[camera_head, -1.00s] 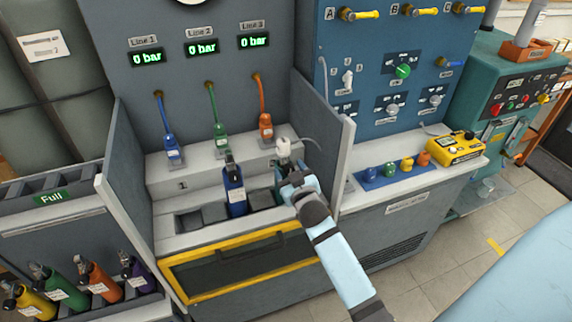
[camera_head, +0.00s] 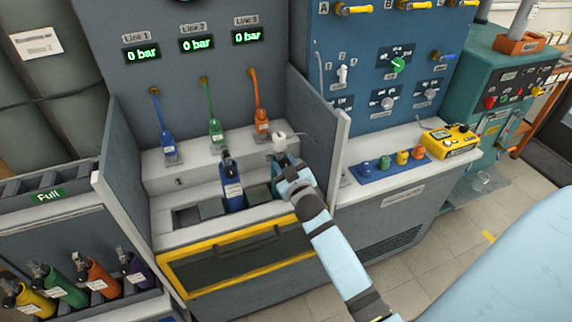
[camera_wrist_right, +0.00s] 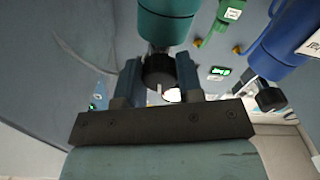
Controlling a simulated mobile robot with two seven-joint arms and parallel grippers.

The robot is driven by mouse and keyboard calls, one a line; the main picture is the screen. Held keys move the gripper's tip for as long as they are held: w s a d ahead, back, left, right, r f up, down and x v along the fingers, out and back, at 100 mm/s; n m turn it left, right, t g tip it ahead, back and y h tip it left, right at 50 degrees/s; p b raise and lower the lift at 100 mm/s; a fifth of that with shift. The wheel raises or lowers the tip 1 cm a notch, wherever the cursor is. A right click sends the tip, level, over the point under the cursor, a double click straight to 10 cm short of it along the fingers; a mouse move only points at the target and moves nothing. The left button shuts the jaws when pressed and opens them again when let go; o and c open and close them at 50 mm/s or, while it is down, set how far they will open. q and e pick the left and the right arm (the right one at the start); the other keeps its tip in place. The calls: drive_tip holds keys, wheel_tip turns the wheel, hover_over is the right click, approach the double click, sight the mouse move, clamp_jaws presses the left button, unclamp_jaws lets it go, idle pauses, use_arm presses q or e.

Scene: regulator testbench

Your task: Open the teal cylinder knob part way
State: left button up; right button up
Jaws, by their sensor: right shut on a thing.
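The teal cylinder (camera_wrist_right: 165,22) shows at the top of the right wrist view, with its black knob (camera_wrist_right: 158,72) bearing a short pale mark. My right gripper (camera_wrist_right: 159,66) has one finger on each side of this knob and is shut on it. In the head view the right gripper (camera_head: 283,163) is at the right end of the bench's slot row and hides most of the teal cylinder. The blue cylinder (camera_head: 232,190) stands upright to its left; its black knob (camera_wrist_right: 270,98) is clear of my fingers. My left gripper is not in view.
A grey side panel (camera_head: 325,145) stands close to the right of my gripper. Blue (camera_head: 169,149), green (camera_head: 216,131) and orange (camera_head: 262,123) hose connectors hang behind. A white piece with a thin cable (camera_head: 279,138) is just beyond the gripper. All three displays read 0 bar.

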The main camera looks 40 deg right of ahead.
drive_tip(key=n+p, duration=0.1)
drive_tip(key=n, duration=0.2)
drive_tip(key=shift+n, duration=1.4)
drive_tip(key=o, duration=0.9)
drive_tip(key=shift+o, duration=0.2)
